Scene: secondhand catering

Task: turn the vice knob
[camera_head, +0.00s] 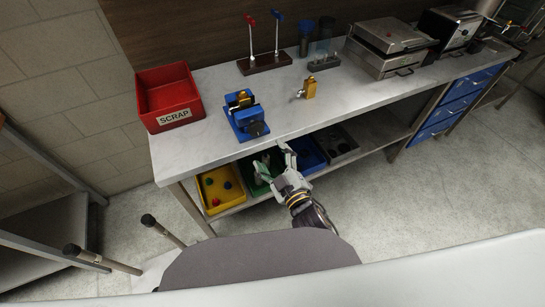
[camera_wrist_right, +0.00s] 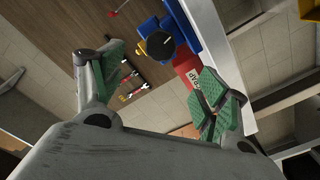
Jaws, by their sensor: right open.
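The blue vice (camera_head: 243,117) stands near the front edge of the grey workbench (camera_head: 200,150), with a yellow-brown piece at its jaws. Its dark round knob (camera_head: 257,130) faces the front. In the right wrist view the black knob (camera_wrist_right: 160,45) shows a pale mark on its face, beyond the fingertips and between them. My right gripper (camera_head: 272,159) is open and empty, in front of the bench edge, below and to the right of the knob and apart from it. Its green-padded fingers (camera_wrist_right: 163,88) are spread wide in the wrist view. My left gripper is not in view.
A red scrap bin (camera_head: 168,97) stands left of the vice. A brass valve-like part (camera_head: 309,88) and a stand with red and blue levers (camera_head: 265,63) are to the right and behind.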

